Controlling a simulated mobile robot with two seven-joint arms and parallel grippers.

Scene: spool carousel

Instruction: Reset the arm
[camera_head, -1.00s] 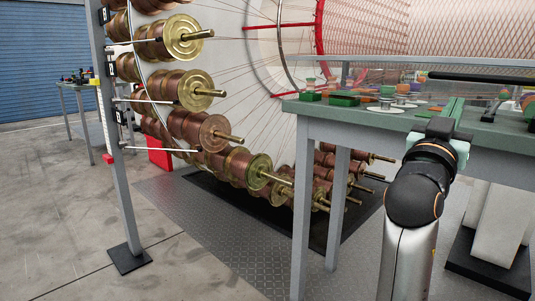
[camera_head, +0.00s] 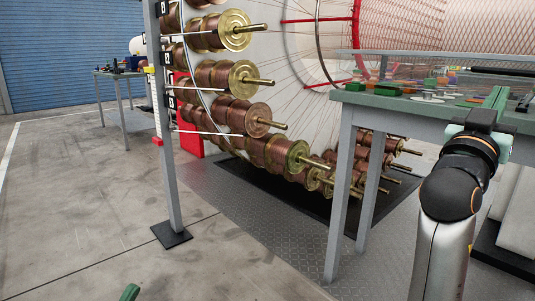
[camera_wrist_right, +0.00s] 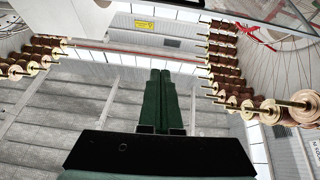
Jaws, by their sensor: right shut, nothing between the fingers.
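My right arm (camera_head: 447,235) rises at the right of the head view, in front of the workbench. Its gripper (camera_head: 499,95) points upward, with green fingers. In the right wrist view the two green fingers (camera_wrist_right: 160,72) lie side by side, shut, with nothing between them. A green tip (camera_head: 130,292) at the bottom edge of the head view looks like a fingertip of my left gripper. The rest of that gripper is out of frame.
The workbench (camera_head: 346,170) with small coloured parts on top stands close behind my right arm. A carousel of copper spools (camera_head: 240,115) on a grey post (camera_head: 172,200) stands left of it. Concrete floor (camera_head: 80,220) at left is clear. A small table (camera_head: 112,73) stands far left.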

